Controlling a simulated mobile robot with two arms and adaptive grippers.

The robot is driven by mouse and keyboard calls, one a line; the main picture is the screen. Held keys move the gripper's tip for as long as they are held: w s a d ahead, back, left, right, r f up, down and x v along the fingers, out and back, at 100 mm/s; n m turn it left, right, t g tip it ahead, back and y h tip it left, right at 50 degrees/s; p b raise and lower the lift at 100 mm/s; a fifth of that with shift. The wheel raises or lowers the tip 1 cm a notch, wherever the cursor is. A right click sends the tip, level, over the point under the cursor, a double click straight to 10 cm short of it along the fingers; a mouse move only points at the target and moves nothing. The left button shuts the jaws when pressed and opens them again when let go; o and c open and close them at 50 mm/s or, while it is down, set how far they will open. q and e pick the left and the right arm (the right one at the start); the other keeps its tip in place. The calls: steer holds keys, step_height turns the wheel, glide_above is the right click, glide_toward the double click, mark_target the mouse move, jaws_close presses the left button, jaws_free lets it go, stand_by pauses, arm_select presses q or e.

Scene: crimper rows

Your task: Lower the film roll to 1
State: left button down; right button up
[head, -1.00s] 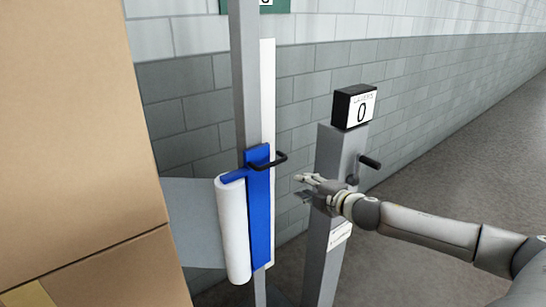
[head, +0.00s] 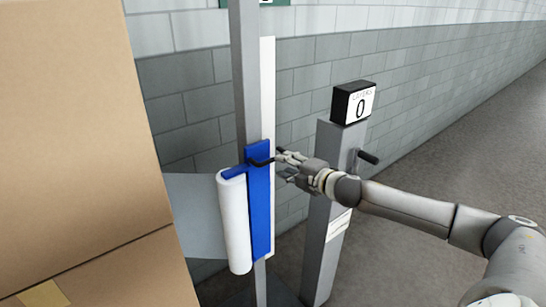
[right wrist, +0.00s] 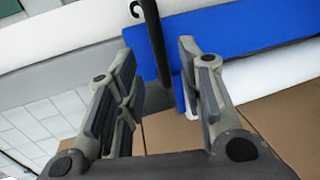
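The white film roll (head: 234,228) hangs upright on a blue carriage (head: 259,205) on a grey mast (head: 244,75). A sheet of film (head: 190,215) runs from the roll toward the boxes. A black handle (head: 258,163) sticks out from the carriage near its top. My right gripper (head: 279,165) is at the handle's right end. In the right wrist view, the gripper (right wrist: 156,60) is open, with the black handle (right wrist: 152,35) showing between its fingers, not clamped. I cannot tell whether a finger touches it. My left gripper is out of view.
Stacked cardboard boxes (head: 75,130) fill the left side. A grey post (head: 328,220) with a black box display (head: 354,103) reading 0 and a black crank (head: 368,157) stands behind my right arm. A white strip (head: 268,90) runs along the mast. Floor at right is clear.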

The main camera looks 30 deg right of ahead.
mark_target(274, 161)
steer(key=shift+p+x, duration=1.25)
steer(key=shift+x, duration=2.2)
steer(key=shift+a, duration=0.15)
jaws_close()
